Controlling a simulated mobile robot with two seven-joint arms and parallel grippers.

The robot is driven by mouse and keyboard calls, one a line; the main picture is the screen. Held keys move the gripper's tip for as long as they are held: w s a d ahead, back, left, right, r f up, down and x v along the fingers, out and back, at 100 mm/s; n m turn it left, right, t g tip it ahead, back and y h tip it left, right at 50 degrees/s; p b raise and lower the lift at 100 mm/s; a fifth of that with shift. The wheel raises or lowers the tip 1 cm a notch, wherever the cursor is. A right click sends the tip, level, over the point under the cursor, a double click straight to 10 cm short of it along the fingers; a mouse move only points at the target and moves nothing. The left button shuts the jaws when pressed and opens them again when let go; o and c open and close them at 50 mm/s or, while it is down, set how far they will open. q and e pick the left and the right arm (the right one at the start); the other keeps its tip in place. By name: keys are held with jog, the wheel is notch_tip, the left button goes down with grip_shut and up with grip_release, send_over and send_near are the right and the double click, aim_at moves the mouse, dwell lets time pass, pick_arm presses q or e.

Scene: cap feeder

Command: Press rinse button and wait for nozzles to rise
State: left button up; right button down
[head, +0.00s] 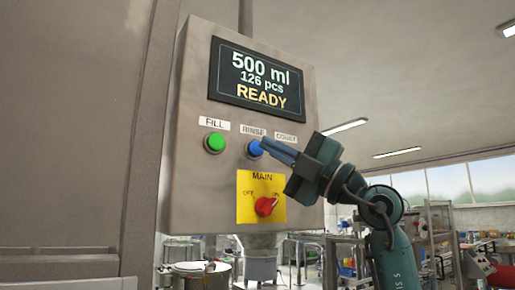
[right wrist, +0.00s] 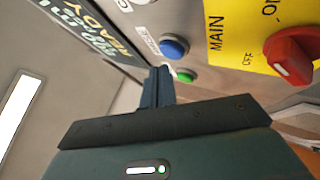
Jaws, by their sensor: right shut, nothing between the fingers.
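The blue rinse button (head: 254,149) is on the grey control panel (head: 190,110), under the RINSE label. It also shows in the right wrist view (right wrist: 174,46). My right gripper (head: 265,145) is shut and empty, its fingertips pointing left at the blue button's right edge. In the right wrist view the fingertips (right wrist: 158,72) are close to the blue button; I cannot tell whether they touch it. The screen (head: 257,80) reads 500 ml, 126 pcs, READY. No nozzles are in view. My left gripper is not in view.
The green FILL button (head: 214,143) is left of the blue one. Below the COUNT label my gripper covers the panel. A large metal wall (head: 70,130) fills the left.

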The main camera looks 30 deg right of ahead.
jog(key=shift+w, duration=0.15)
jog(key=shift+w, duration=0.3)
jog(key=shift+w+p, duration=0.45)
jog(key=shift+p, duration=0.05)
dwell(0.6)
jog(key=shift+s, duration=0.1)
jog(key=shift+s+b, duration=0.3)
jog(key=shift+s, duration=0.45)
jog(key=shift+s, duration=0.1)
jog(key=s, duration=0.2)
jog(key=s+b, duration=0.1)
jog(key=s, duration=0.1)
jog(key=shift+s+d, duration=0.2)
jog(key=shift+s, duration=0.2)
